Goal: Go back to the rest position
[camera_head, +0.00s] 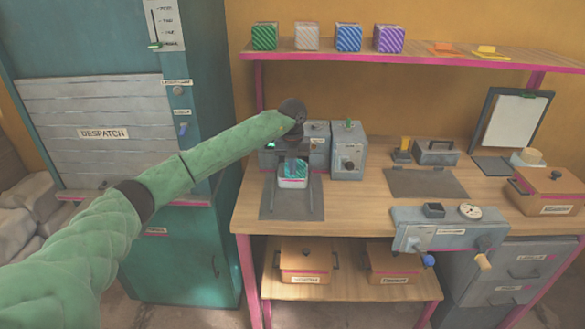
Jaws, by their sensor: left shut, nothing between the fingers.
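My left arm reaches in from the left over the bench. My left gripper (291,156) is dark, points down and is shut and empty. It is in front of a grey boxy machine (318,142) at the back left of the bench. Just below the gripper in the picture, a teal-striped block with a pale lower part (293,181) stands over a dark grey plate (292,207). The gripper partly hides the block and machine, and I cannot tell whether it touches the block. My right gripper is not in view.
A wooden bench (350,222) spans the right, with a grey box with a lever (348,150), a clipboard (512,120) and a crank device (450,230). A shelf (420,56) with several striped cubes hangs behind. A teal despatch cabinet (185,240) stands left.

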